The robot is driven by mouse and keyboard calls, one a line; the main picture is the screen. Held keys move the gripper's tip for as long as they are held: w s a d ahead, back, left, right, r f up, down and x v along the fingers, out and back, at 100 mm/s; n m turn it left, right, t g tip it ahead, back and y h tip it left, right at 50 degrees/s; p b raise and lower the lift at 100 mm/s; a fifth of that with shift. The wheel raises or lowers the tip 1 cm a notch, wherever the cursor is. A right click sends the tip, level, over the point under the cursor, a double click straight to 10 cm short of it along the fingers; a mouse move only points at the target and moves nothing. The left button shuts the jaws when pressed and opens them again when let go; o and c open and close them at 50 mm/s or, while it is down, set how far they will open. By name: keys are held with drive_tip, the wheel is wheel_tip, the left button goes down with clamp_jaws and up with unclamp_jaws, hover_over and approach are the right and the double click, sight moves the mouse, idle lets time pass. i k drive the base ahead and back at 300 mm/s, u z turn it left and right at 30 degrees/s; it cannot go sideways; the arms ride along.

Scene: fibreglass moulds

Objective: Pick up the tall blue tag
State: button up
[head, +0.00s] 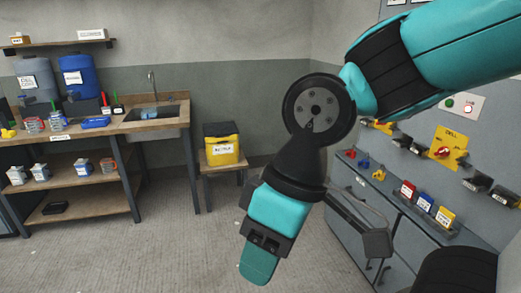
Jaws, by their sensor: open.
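On the grey cabinet top at the right stand a small blue piece (364,163), a red piece (351,154) and a yellow piece (379,174). They are too small to tell whether the blue one is the tall blue tag. Farther right, a larger blue labelled holder (425,202) stands between a red one (407,191) and a yellow one (445,218). My gripper (316,221) is open in front of the cabinet, apart from these things. My wrist hides much of it, and I see nothing held.
The grey cabinet (354,184) runs along the right wall, below a yellow switch panel (447,147). A workbench (150,121) with a sink stands at the left. A yellow box (221,148) sits on a small stand. The floor (170,250) at the left is open.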

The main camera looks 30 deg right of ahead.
sight(425, 203)
drive_tip(key=z, duration=0.05)
drive_tip(key=i, duration=1.55)
drive_tip(key=z, duration=0.8)
drive_tip(key=i, duration=0.8)
drive_tip(key=z, duration=1.6)
drive_tip(key=i, duration=0.65)
drive_tip(key=z, duration=0.5)
